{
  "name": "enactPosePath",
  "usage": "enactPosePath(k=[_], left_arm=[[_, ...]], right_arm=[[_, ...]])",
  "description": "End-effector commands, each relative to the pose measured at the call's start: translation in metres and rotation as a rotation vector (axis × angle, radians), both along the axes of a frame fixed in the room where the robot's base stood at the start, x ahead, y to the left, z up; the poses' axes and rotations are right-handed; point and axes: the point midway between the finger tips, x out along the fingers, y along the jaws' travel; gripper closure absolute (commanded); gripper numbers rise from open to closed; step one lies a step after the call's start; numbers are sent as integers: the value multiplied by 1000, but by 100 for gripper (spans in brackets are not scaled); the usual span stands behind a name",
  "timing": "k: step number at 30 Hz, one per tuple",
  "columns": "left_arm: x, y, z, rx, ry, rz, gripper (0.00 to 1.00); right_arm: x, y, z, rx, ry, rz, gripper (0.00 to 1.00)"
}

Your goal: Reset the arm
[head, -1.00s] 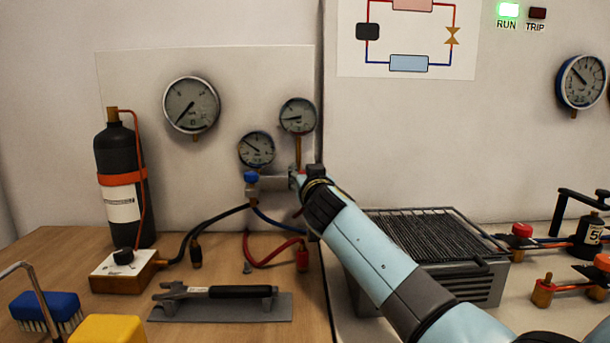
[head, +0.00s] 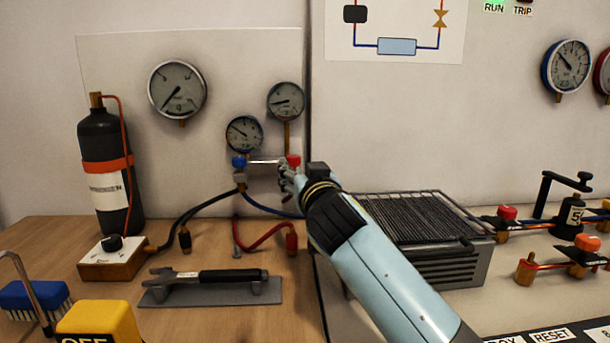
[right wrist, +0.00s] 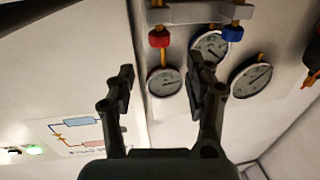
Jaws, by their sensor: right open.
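My right gripper (head: 287,180) is open at the gauge manifold (head: 266,162), just below its red knob (head: 293,160) in the head view. In the right wrist view the two fingers (right wrist: 164,78) stand apart with nothing between their tips. The red knob (right wrist: 159,39) shows beyond them, nearer the left finger, and the blue knob (right wrist: 232,34) is off to the right. I cannot tell whether a finger touches the manifold. My left gripper is not in view.
A finned grey unit (head: 425,230) stands right of the manifold, under my right arm. Hoses hang below the manifold.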

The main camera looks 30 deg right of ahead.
Motion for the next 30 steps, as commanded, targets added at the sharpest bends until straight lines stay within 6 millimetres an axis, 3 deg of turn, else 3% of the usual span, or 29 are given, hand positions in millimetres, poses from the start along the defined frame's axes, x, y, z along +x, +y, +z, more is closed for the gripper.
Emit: enactPosePath(k=[6, 22, 30], left_arm=[[0, 0, 0, 0, 0, 0, 47], [1, -1, 1, -1, -1, 0, 47], [7, -2, 43, -1, -11, 0, 47]], right_arm=[[-18, 6, 0, 0, 1, 0, 47], [-19, 6, 1, -1, 0, -1, 47], [-19, 6, 49, -1, -10, 0, 47]])
